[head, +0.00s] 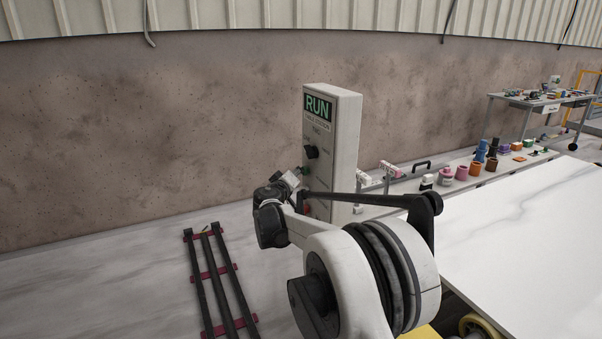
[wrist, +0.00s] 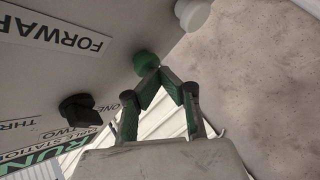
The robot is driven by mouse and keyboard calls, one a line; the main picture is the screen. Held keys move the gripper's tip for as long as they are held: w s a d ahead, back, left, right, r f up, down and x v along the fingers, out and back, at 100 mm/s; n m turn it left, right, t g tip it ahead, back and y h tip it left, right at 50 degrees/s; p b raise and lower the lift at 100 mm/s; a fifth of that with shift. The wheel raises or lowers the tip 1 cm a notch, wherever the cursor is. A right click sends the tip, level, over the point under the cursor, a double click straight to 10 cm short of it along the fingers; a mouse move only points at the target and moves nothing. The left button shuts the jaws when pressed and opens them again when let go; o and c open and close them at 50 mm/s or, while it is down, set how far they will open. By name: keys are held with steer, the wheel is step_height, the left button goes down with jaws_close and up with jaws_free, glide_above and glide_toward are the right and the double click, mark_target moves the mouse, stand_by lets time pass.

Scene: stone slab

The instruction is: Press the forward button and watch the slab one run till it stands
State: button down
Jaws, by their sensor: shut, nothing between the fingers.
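The control box (head: 346,135) stands upright with a green RUN sign and a black selector knob (head: 311,152); the knob also shows in the wrist view (wrist: 75,107). In the wrist view the box appears upside down, with a FORWARD label (wrist: 50,30) beside a round green button (wrist: 147,64). My gripper (wrist: 163,72) is shut and empty, its fingertips right at the green button. I cannot tell whether they touch or press it. In the head view my gripper (head: 294,179) is at the box's front face. The white slab (head: 535,230) lies flat at the right.
A white button (wrist: 193,13) sits beyond the green one. A red button (head: 306,208) shows low on the box, partly behind my arm. Black rails with red crosspieces (head: 213,271) lie at the left. Several small tools and cups line the ledge behind the slab.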

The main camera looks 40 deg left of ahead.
steer(key=shift+s, duration=0.1)
steer(key=shift+s+a, duration=0.4)
steer(key=shift+s, duration=0.3)
steer(key=shift+s, duration=0.1)
steer(key=s+a, duration=0.1)
steer(key=s, duration=0.1)
steer(key=s+a+b, duration=0.1)
steer(key=s, duration=0.1)
steer(key=shift+s+a, duration=0.1)
steer(key=shift+a, duration=0.1)
stand_by(0.8)
